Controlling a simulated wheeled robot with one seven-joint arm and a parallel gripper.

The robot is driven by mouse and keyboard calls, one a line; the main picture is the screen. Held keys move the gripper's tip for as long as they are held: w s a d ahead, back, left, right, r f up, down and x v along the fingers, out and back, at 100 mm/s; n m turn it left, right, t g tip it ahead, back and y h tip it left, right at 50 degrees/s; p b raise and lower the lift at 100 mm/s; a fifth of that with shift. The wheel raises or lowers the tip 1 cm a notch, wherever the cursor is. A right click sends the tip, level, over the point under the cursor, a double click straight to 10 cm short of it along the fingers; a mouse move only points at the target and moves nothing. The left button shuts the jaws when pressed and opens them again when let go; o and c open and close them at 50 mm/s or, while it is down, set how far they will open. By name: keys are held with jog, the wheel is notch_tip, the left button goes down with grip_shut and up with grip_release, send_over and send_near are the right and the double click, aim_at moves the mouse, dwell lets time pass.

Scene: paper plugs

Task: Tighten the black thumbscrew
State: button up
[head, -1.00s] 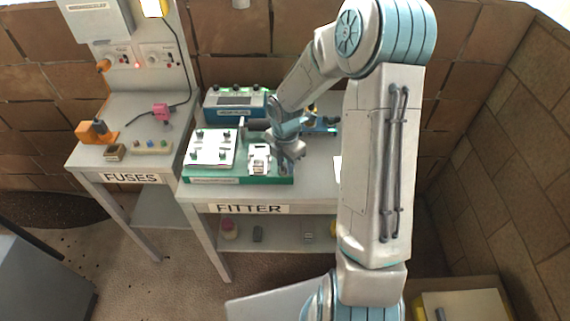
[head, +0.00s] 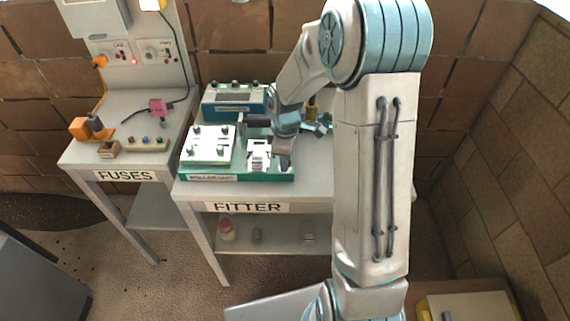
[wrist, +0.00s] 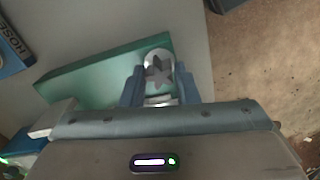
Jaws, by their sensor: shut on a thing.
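The black thumbscrew (wrist: 158,71) shows in the wrist view as a dark star-shaped knob on a pale round end, over the green base (wrist: 100,78). My gripper (wrist: 160,88) has one blue finger on each side of the knob and is shut on it. In the head view my gripper (head: 284,160) is at the right end of the green base (head: 240,178), just right of a white fixture (head: 258,155). The thumbscrew is hidden there by the fingers. How far it is screwed in cannot be seen.
A white plate (head: 208,146) with several dark knobs sits on the base's left part. A blue box (head: 234,101) stands behind. The fuses bench (head: 120,150) is at left. Bare bench top shows right of the base in the wrist view (wrist: 195,45).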

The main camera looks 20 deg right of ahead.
jog(key=m+b, duration=0.1)
jog(key=m, duration=0.3)
jog(key=shift+f, duration=0.1)
jog(key=m+b, duration=0.1)
jog(key=m, duration=0.2)
jog(key=shift+m, duration=0.3)
jog(key=m, duration=0.6)
jog(key=shift+b, duration=0.35)
jog(key=o, duration=1)
jog(key=shift+c, duration=0.2)
jog(key=shift+r+p, duration=1.4)
jog(key=shift+r, duration=0.75)
